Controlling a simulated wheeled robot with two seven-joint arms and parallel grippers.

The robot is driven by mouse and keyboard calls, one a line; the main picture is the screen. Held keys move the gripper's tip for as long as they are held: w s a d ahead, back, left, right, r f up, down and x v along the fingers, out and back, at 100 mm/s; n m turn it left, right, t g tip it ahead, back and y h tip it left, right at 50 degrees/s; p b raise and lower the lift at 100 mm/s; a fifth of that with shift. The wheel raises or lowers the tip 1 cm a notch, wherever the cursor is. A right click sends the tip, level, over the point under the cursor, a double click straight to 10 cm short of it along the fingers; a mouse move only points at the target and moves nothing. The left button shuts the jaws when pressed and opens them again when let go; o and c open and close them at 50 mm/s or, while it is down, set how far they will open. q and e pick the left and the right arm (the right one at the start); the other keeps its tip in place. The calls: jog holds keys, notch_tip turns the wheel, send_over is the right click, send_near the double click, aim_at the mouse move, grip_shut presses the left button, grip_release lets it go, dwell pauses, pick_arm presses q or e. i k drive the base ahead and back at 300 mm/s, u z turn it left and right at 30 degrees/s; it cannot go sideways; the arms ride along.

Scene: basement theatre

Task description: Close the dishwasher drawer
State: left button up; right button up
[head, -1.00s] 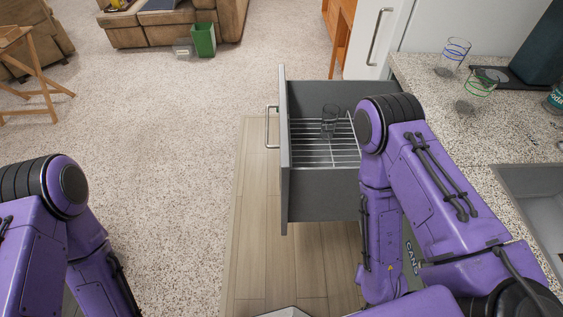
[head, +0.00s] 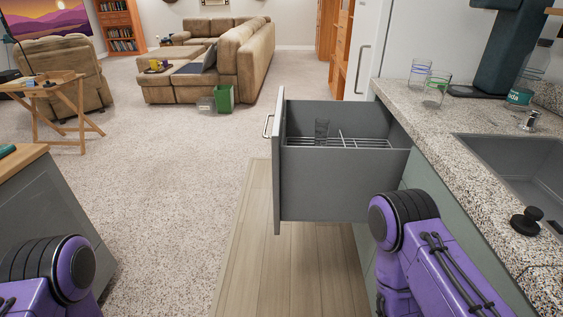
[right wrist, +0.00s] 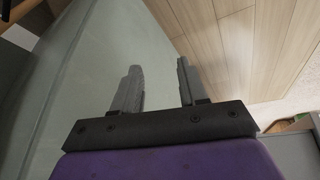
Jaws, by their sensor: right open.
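The dishwasher drawer (head: 335,185) stands pulled out from the counter, with its front panel (head: 279,165) and handle (head: 267,126) facing left. In the right wrist view my right gripper (right wrist: 160,85) is open and empty, beside a pale grey-green cabinet face (right wrist: 110,55) and above the wood floor. My left gripper is not in view; only the left arm shows.
The speckled counter (head: 450,140) with a sink (head: 520,165) runs along the right, with two glasses (head: 435,88) on it. A grey cabinet (head: 50,220) stands at left. Wood floor (head: 295,260) and carpet (head: 180,150) left of the drawer are clear.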

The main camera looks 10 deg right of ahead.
aim_at(367, 152)
jog(key=u, duration=1.25)
jog(key=i, duration=1.2)
jog(key=z, duration=2.25)
jog(key=i, duration=1)
jog(key=z, duration=0.6)
jog(key=k, duration=0.75)
jog(key=u, duration=0.45)
